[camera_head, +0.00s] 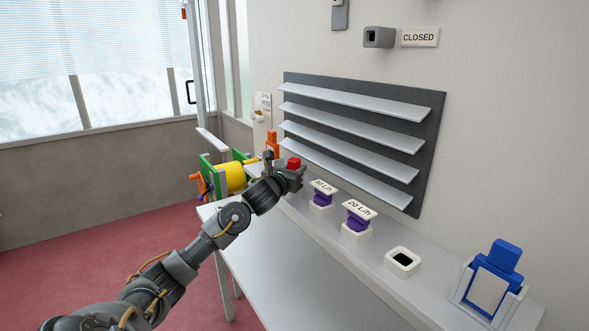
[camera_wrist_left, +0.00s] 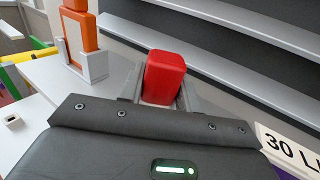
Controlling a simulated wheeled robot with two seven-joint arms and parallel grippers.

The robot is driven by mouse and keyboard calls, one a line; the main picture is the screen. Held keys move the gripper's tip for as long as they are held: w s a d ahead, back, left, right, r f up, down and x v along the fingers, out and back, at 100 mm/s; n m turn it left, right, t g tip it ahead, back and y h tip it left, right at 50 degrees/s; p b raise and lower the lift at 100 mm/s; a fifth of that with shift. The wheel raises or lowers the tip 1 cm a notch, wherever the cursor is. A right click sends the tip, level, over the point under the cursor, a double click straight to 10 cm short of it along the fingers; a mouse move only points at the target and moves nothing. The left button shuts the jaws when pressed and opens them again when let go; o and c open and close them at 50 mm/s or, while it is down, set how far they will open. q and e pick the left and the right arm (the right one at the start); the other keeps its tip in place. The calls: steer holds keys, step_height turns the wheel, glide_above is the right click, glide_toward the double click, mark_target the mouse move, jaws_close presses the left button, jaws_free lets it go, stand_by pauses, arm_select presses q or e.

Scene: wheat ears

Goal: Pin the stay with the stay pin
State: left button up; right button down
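A red block-shaped piece (camera_head: 294,162), which may be the head of the stay pin, sits in my left gripper (camera_head: 296,174) above the back of the table. In the left wrist view the red piece (camera_wrist_left: 164,76) stands between the two grey fingers (camera_wrist_left: 160,100), which look closed on its sides. Its lower part is hidden by the gripper. A small wall plate (camera_head: 264,101) with lettering too small to read surely is behind the gripper. A white bar (camera_head: 212,139) by the window may be the stay; I cannot tell. My right gripper is not in view.
Purple-handled pieces with labels (camera_head: 357,212), an empty white socket (camera_head: 402,260) and a blue card holder (camera_head: 492,285) line the back ledge. An orange piece in a holder (camera_wrist_left: 83,40) stands near the gripper. Grey shelves (camera_head: 350,132) and a "CLOSED" sign (camera_head: 419,37) are on the wall.

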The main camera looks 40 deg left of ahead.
arm_select(q)
steer(key=c, duration=0.5)
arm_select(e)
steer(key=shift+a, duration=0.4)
